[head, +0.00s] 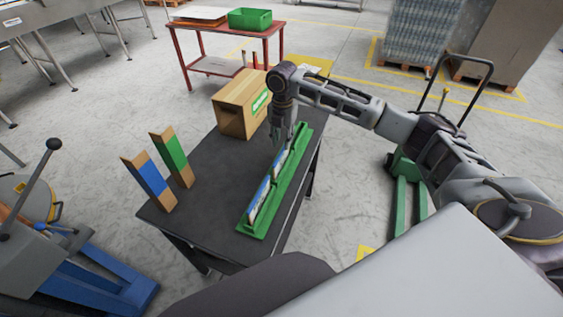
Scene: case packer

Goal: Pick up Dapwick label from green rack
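The green rack (274,204) lies lengthwise along the right side of the dark table (212,212). Thin upright labels with white and blue faces stand in it, a nearer one (259,201) and a farther one (279,164). Their print is too small to read, so I cannot tell which is the Dapwick label. My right gripper (287,143) points down over the far half of the rack, right at the farther label's far end. I cannot tell whether its fingers touch that label or are closed on it. My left gripper is not in view.
A cardboard box (241,106) with a green label stands at the table's far end. Two upright boards, one with a blue panel (151,177) and one with a green panel (174,154), stand at the left edge. A red-framed table (228,35) with a green crate (250,19) is beyond.

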